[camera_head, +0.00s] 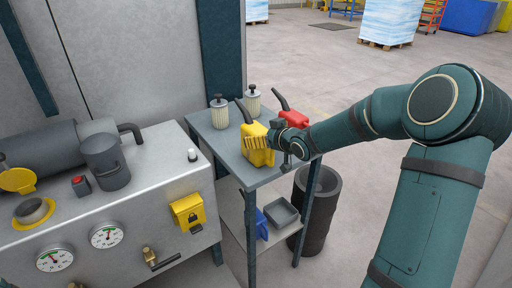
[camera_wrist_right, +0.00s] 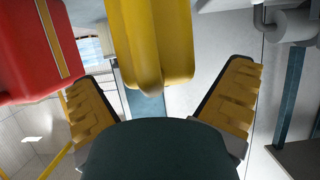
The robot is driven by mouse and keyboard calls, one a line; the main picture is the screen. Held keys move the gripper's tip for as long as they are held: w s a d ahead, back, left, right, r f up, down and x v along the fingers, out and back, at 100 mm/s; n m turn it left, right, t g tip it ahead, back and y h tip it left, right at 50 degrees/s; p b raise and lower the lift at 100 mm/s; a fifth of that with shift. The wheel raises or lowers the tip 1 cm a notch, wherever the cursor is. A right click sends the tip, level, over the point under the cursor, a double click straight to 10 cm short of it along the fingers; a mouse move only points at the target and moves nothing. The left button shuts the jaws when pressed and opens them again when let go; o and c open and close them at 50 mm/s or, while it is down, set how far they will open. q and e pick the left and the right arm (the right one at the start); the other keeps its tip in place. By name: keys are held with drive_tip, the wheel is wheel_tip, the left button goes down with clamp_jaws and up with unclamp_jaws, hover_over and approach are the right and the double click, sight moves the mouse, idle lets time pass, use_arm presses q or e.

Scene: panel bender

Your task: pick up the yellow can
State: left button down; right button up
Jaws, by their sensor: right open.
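The yellow can (camera_head: 262,158) stands upright on the top of a small grey shelf table, with a dark spout pointing up and left. My right gripper (camera_head: 272,142) reaches it from the right in the head view and covers part of it. In the right wrist view the yellow can (camera_wrist_right: 152,50) hangs down from the top edge between the two spread yellow-padded fingers of the right gripper (camera_wrist_right: 160,88). A gap shows between the can and each finger. The can's upper and lower ends are not both visible there. My left gripper is not in view.
A red can (camera_head: 293,118) stands close behind the yellow one; it also shows at left in the wrist view (camera_wrist_right: 32,50). Two pale ribbed filters (camera_head: 219,115) stand behind on the table (camera_head: 262,178). A blue can (camera_head: 261,224) and grey tray (camera_head: 281,213) sit below. A dark bin (camera_head: 318,205) stands right.

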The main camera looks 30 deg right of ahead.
drive_tip(key=shift+w+f, duration=0.25)
drive_tip(key=shift+w, duration=0.4)
drive_tip(key=shift+r, duration=0.1)
drive_tip(key=c, duration=1.3)
